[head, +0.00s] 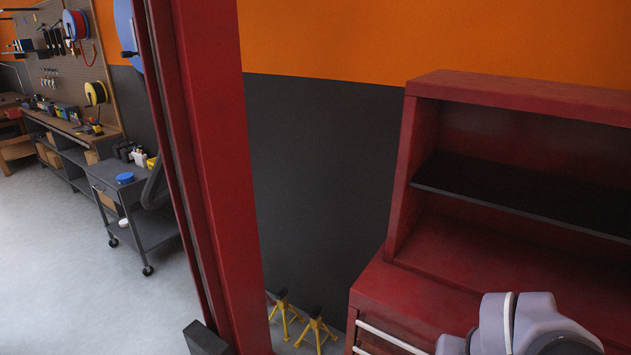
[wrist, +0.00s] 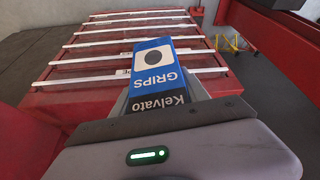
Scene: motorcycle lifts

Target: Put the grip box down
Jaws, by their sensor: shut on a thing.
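The grip box (wrist: 155,66) shows in the wrist view as a blue, white and black box with the words GRIPS and Kelvato, upside down in the picture. My gripper (wrist: 160,88) is shut on it, with a grey finger showing at each side of the box. The box is seen in front of the red tool chest's drawers; I cannot tell how far apart they are. The head view shows neither the box nor my gripper, only part of my arm at the lower right.
The red tool chest (head: 420,305) stands at the right, with a black shelf (head: 520,195) in its hutch. A red post (head: 210,150) rises left of it. Yellow jack stands (head: 285,318) are on the floor between. A grey cart (head: 135,205) stands farther left.

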